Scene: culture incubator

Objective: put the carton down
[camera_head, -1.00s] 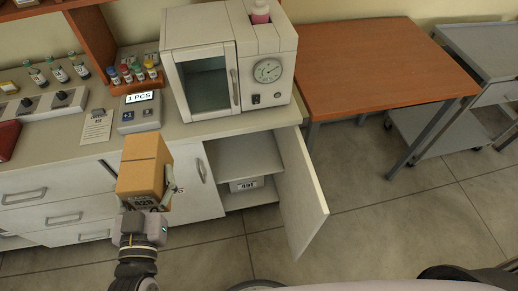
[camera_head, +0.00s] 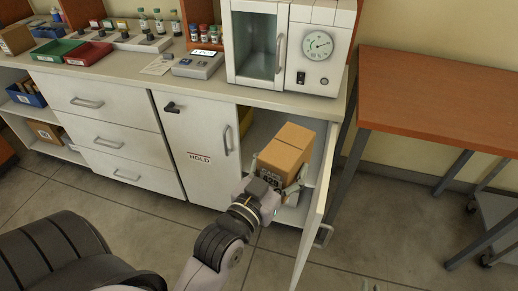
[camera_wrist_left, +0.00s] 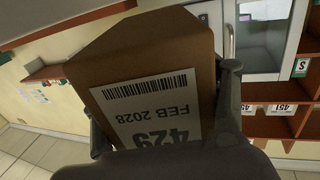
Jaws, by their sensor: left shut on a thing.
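The brown carton (camera_head: 285,148) is in front of the open compartment of the low white cabinet, left of its open door (camera_head: 318,200). My left gripper (camera_head: 281,180) is shut on the carton's near end. In the left wrist view the carton (camera_wrist_left: 150,60) sits between the two fingers, its white label with barcode, FEB 2028 and 429 upside down to the camera. The carton covers much of the compartment opening (camera_head: 262,122), and I cannot tell whether it touches a shelf. My right gripper is not visible.
The incubator (camera_head: 290,45) stands on the counter above the compartment. The closed door marked HOLD (camera_head: 200,135) is to the left. An orange-topped table (camera_head: 440,95) is to the right. The floor in front (camera_head: 390,225) is clear.

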